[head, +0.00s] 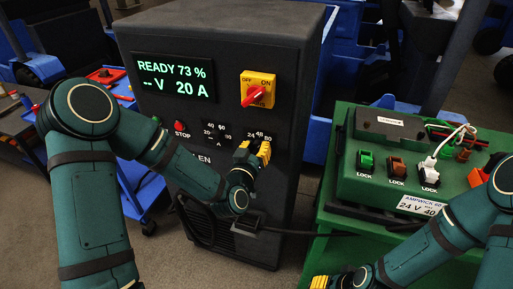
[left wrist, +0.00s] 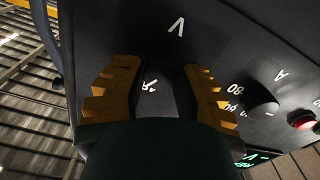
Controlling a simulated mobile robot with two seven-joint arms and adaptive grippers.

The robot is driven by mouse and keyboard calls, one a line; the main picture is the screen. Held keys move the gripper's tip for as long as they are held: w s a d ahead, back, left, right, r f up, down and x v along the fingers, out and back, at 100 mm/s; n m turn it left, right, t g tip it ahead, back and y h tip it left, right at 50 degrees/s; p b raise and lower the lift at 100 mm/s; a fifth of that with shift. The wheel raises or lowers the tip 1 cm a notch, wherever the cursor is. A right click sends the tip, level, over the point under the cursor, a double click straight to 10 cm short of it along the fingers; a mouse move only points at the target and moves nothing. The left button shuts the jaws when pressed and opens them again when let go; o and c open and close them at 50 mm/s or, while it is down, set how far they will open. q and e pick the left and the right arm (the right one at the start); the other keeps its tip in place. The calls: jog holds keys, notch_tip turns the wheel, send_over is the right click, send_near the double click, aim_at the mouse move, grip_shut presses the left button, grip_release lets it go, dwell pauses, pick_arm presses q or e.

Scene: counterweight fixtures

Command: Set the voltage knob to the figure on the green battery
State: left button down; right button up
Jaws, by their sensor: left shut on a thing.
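The dark charger cabinet (head: 222,55) stands in the middle, its display (head: 175,78) reading "READY 73 %, -- V 20 A". My left gripper (head: 256,153) is at the voltage knob, under the figures 24, 48 and 80. In the left wrist view its yellow fingers stand either side of the dark voltage knob (left wrist: 178,92), shut on it. Fingers and wrist hide much of the knob, so its setting cannot be read. The green battery (head: 345,180) at right has a label (head: 422,206) reading 24 V. My right gripper (head: 320,282) is at the bottom edge, mostly cut off.
A red and yellow OFF/ON switch (head: 257,89) and a red STOP button (head: 180,126) are on the cabinet front. The ampere knob (left wrist: 262,109) is beside the voltage knob. The battery top carries several LOCK connectors and a white cable (head: 455,137). A black cable runs from the cabinet's lower front.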

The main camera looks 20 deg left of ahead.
pick_arm(q)
jog(key=n, duration=0.4)
jog(key=shift+n, duration=0.3)
jog(key=n, duration=0.3)
jog(key=shift+a+n, duration=0.15)
jog(key=shift+n, duration=0.25)
jog(key=n, duration=0.3)
jog(key=shift+n, duration=2)
jog(key=c, duration=0.6)
grip_release()
jog(key=shift+w+f, duration=0.1)
jog(key=shift+c, duration=0.2)
